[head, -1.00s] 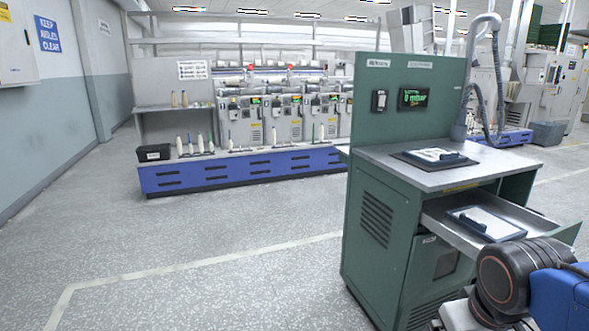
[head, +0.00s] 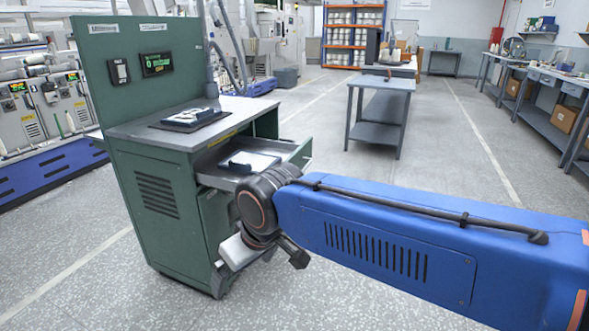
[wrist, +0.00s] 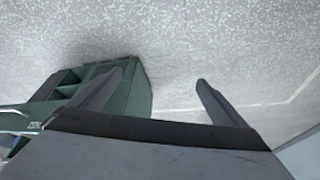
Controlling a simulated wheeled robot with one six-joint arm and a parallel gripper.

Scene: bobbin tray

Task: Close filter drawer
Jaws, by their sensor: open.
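The filter drawer (head: 303,153) stands pulled out from the green cabinet (head: 160,190), below its worktop, in the head view. A pale, dark-edged filter panel (head: 252,161) lies inside it. My blue arm crosses in front of the cabinet, with its wrist just below the drawer in the picture. My gripper is largely hidden in the head view. The cabinet (wrist: 130,100) shows there behind the left finger. Contact with the drawer cannot be seen.
A dark mat with a pale pad (head: 193,117) lies on the cabinet's worktop. A grey table (head: 380,84) stands beyond, and a long workbench (head: 545,110) runs along the right. Blue-based machines (head: 50,172) stand at the left. The floor between the cabinet and tables is clear.

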